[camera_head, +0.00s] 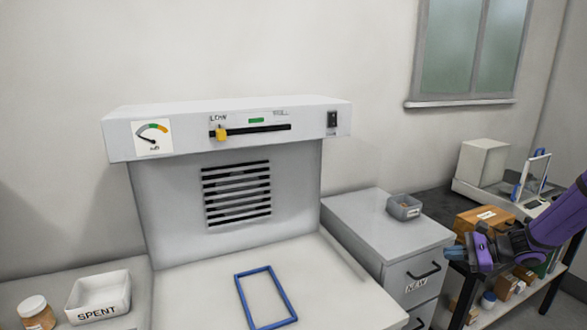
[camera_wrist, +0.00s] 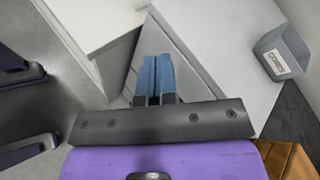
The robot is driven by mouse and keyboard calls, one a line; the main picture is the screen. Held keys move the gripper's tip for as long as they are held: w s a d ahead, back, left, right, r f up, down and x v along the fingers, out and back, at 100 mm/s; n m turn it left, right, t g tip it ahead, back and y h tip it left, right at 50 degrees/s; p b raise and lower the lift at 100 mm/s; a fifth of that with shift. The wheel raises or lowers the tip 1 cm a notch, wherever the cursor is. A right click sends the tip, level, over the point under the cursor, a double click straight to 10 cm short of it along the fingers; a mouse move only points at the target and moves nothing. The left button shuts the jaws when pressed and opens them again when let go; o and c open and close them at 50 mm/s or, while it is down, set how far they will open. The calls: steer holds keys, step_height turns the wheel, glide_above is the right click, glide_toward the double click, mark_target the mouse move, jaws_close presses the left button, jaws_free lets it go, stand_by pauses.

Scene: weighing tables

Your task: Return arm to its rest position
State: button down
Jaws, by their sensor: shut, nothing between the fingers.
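My arm comes in from the right edge in the head view, with purple and dark links. My gripper (camera_head: 454,252) is in front of the right end of the grey drawer cabinet, near the boxes on the dark table. In the wrist view my gripper (camera_wrist: 156,80) shows its two blue fingers side by side, shut with nothing between them. The fingers point over the edge of the cabinet, clear of the grey bin.
The grey cabinet (camera_head: 362,215) bears a small grey bin (camera_head: 404,207). A dark table at right holds a cardboard box (camera_head: 484,219) and a balance (camera_head: 530,185).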

steer(key=s+a+r+n+g+h, duration=0.3)
steer(key=s+a+r+n, duration=0.3)
steer(key=r, duration=0.4)
steer(key=s+a+r+n+g+h, duration=0.2)
steer(key=s+a+r+n+h, duration=0.25)
steer(key=s+a+r, duration=0.4)
steer(key=s+r+n+t+h, duration=0.2)
steer(key=s+r, duration=0.3)
steer(key=s, duration=0.5)
steer(key=s+r+n+t+h, duration=0.2)
steer(key=s+r+n, duration=0.2)
steer(key=s, duration=0.6)
steer(key=shift+d+r+n+h, duration=0.3)
steer(key=shift+r+n+h, duration=0.05)
steer(key=shift+r, duration=0.8)
